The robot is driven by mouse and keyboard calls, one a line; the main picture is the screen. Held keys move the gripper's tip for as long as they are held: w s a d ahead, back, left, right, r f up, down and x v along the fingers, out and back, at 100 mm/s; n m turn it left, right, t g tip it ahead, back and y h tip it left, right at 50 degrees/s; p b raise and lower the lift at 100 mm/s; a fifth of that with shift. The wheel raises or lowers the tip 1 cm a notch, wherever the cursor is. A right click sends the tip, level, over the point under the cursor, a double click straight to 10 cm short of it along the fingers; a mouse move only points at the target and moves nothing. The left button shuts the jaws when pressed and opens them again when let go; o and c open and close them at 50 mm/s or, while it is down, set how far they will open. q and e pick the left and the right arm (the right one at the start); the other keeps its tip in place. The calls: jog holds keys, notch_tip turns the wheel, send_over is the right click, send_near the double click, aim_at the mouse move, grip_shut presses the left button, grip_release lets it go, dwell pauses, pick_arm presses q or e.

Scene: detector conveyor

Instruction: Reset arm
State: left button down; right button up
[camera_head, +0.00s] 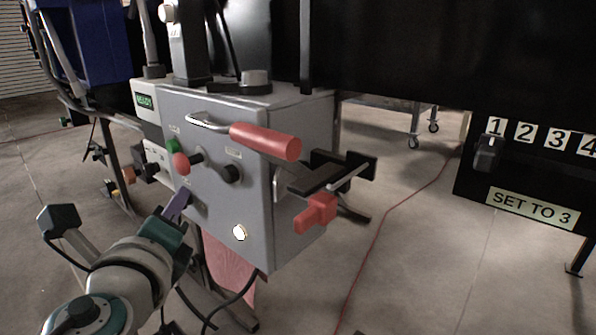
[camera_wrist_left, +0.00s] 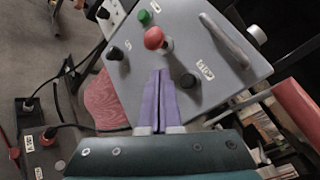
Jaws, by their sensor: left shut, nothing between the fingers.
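My left gripper (camera_head: 180,204) comes in from the lower left in the head view, in front of the grey control box (camera_head: 220,225). In the left wrist view its purple fingers (camera_wrist_left: 161,78) lie together, shut and empty, and their tips point toward the panel below a red knob (camera_wrist_left: 154,38). The same red knob (camera_head: 181,163) shows just above the fingers in the head view. Whether the fingertips touch the panel I cannot tell. My right gripper is not in view.
A red cylindrical handle (camera_head: 265,142) and a red-gripped clamp (camera_head: 316,212) stick out from the box. A metal handle (camera_head: 207,122) and black knob (camera_head: 232,173) are on its front. A black board reading SET TO 3 (camera_head: 532,207) stands right. Floor between is mostly clear, with a red cable (camera_head: 387,213).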

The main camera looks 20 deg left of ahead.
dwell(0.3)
pick_arm(q)
jog(key=s+a+r+n+g+p, duration=0.2)
jog(key=s+r+n+g+p, duration=0.5)
jog(key=s+r+n+p, duration=0.6)
jog(key=s+d+r+n+g+h+p, duration=0.5)
jog(key=s+d+r+n+h+p, duration=0.15)
jog(key=s+d+p, duration=0.55)
notch_tip(320, 180, up, 36)
jog(key=p, duration=3.7)
jog(key=shift+w+a+r, duration=0.15)
jog(key=shift+a, duration=0.05)
jog(key=shift+h, duration=0.25)
